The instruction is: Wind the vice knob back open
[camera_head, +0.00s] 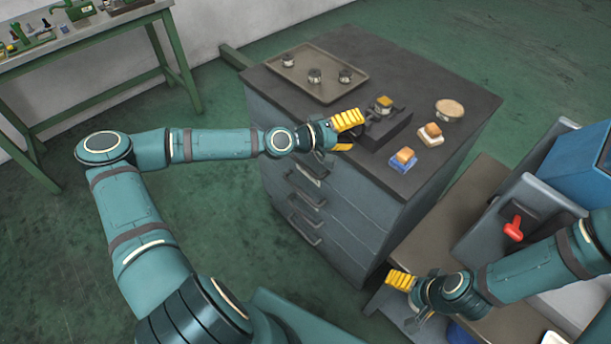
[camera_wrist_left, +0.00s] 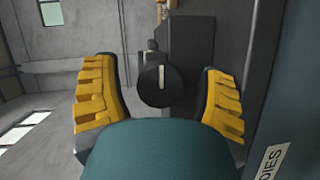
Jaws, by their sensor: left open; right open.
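The vice (camera_head: 387,127) is a dark block on the cabinet top, with a small part with a yellowish top (camera_head: 383,104) at it. In the left wrist view the vice's round black knob (camera_wrist_left: 163,86) with a pale line on its face sits between the two yellow fingers. The line stands about upright in that view. My left gripper (camera_head: 345,133) is open around the knob, with gaps showing on both sides. In the head view the gripper hides the knob. My right gripper (camera_head: 403,295) is open and empty, low at the right, away from the vice.
A tray (camera_head: 327,86) with several small round parts lies at the back of the cabinet top (camera_head: 420,82). Blocks on a white pad (camera_head: 431,142) and a blue pad (camera_head: 403,165), and a round dish (camera_head: 449,109), lie right of the vice. A machine with a red handle (camera_head: 514,228) stands right.

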